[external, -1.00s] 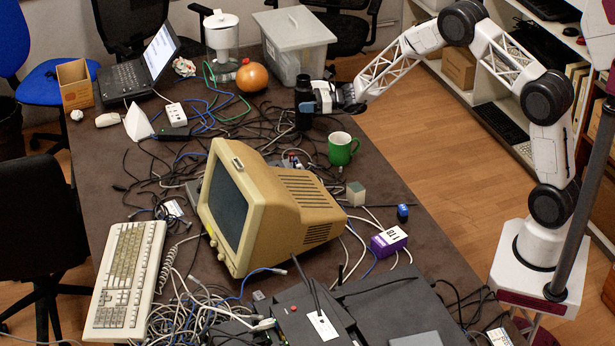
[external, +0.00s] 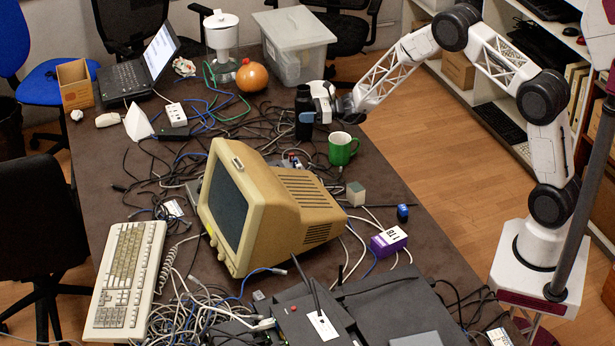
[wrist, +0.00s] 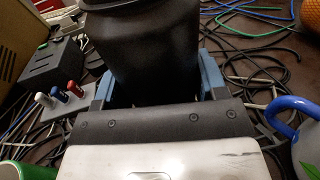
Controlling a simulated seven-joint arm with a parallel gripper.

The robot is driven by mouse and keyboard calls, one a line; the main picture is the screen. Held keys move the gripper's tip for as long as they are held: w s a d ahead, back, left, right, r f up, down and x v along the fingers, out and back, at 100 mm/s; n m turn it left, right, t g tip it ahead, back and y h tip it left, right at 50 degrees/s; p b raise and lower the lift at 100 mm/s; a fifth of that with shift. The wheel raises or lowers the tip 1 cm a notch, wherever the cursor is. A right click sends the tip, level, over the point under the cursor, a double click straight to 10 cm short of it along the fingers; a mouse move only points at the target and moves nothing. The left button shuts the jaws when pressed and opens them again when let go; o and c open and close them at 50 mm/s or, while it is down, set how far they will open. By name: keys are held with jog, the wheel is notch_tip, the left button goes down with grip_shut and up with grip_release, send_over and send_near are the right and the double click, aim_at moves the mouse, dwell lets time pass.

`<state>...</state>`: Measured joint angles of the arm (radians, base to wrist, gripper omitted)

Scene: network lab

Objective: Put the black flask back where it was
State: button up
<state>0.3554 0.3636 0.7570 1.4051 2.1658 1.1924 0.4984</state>
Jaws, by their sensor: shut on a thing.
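The black flask (external: 304,104) stands upright toward the far right part of the table. It also fills the top middle of the wrist view (wrist: 148,50). My gripper (external: 308,115) is shut on the black flask, with a blue finger on each side of it in the wrist view. The flask's base is close to the tabletop among the cables; I cannot tell whether it touches.
A green mug (external: 342,149) stands just in front and right of the flask. A beige monitor (external: 285,205) is nearer the camera. A clear lidded bin (external: 296,45) and an orange round object (external: 252,77) stand behind. Cables (external: 265,130) cover the table around the flask.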

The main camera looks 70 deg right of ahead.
jog(key=shift+f, duration=0.1)
jog(key=o, duration=1.3)
jog(key=v, duration=1.2)
jog(key=shift+r, duration=0.2)
